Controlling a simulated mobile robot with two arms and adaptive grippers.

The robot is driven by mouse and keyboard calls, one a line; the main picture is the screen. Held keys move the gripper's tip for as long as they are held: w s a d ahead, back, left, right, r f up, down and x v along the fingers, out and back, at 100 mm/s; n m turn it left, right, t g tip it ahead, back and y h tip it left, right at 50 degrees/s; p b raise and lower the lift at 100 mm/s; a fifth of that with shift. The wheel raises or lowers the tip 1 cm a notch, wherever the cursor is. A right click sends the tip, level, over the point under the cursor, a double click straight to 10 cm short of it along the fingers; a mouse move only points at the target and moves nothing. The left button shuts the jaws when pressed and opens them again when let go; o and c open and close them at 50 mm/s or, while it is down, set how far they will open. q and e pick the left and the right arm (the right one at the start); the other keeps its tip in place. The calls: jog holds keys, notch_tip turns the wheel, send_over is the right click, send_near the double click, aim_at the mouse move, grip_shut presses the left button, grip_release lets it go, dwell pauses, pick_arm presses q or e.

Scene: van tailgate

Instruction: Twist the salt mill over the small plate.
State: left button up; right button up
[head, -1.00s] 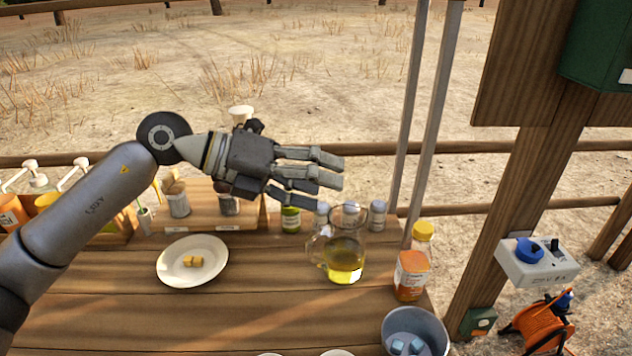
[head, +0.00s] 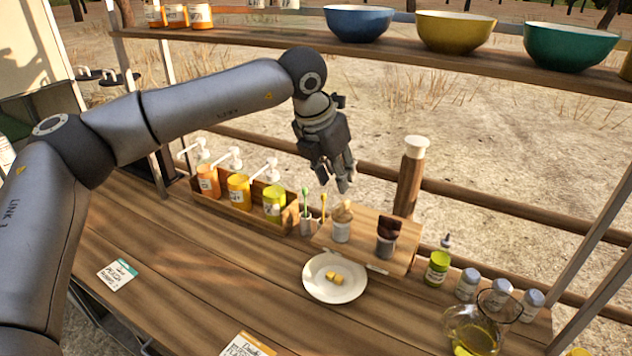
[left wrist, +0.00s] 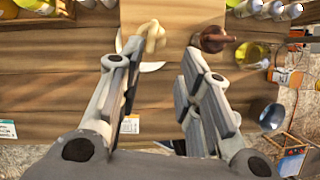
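The small plate (head: 319,287), white and round, lies on the wooden table with a few yellow pieces on it. In the left wrist view the plate (left wrist: 151,66) is mostly hidden behind a finger. I cannot pick out the salt mill for certain. My left gripper (head: 343,178) hangs above and behind these, fingers down. Its fingers (left wrist: 160,54) are spread with nothing between them. My right gripper is out of view.
Pump bottles in a wooden rack (head: 240,205) stand left of the board (head: 365,258). Several lidded jars (head: 467,284) and a glass oil jug (head: 472,333) stand right. A shelf with bowls (head: 455,32) crosses above. The table's left part is mostly clear.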

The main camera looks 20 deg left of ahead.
pick_arm(q)
jog(key=a, duration=0.1)
jog(key=p, duration=0.2)
send_over(342, 203)
jog(key=s, duration=0.2)
notch_tip(342, 203, down, 4)
jog(key=x, duration=0.2)
jog(key=p+x, duration=0.1)
jog(key=a+p+x, duration=0.1)
jog(key=x, duration=0.1)
jog(key=shift+f, duration=0.45)
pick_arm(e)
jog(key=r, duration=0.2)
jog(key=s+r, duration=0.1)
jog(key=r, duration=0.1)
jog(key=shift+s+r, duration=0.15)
pick_arm(q)
jog(key=shift+c, duration=0.5)
grip_shut()
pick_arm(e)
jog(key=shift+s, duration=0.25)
